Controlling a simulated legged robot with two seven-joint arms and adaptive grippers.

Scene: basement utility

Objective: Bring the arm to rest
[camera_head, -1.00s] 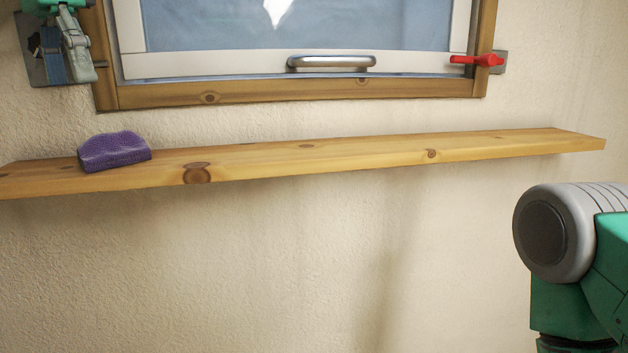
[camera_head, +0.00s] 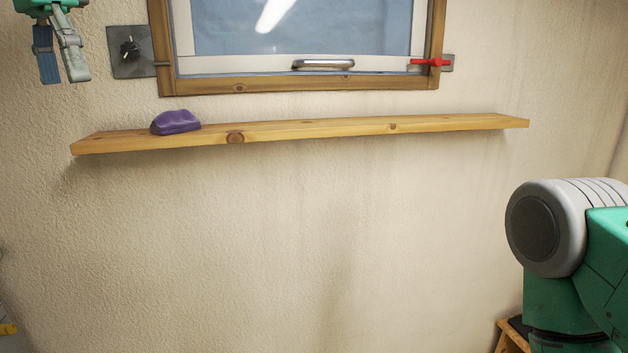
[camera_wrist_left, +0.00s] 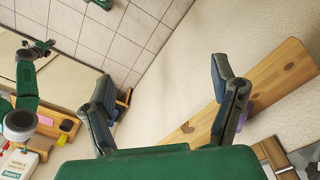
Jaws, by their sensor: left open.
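My left gripper (camera_head: 60,52) is at the top left of the head view, with its fingers hanging down, apart and empty. It is in the air left of the window and the wall plate. In the wrist view the two fingers of the left gripper (camera_wrist_left: 168,105) are spread wide with nothing between them. My right arm shows at the right edge of the head view, but its gripper is out of sight.
A wooden shelf (camera_head: 320,130) runs along the wall with a purple sponge-like object (camera_head: 176,122) on its left end. Above it is a framed window with a metal handle (camera_head: 323,64) and a red lever (camera_head: 431,62). A wall plate with a black knob (camera_head: 131,50) is left of the window.

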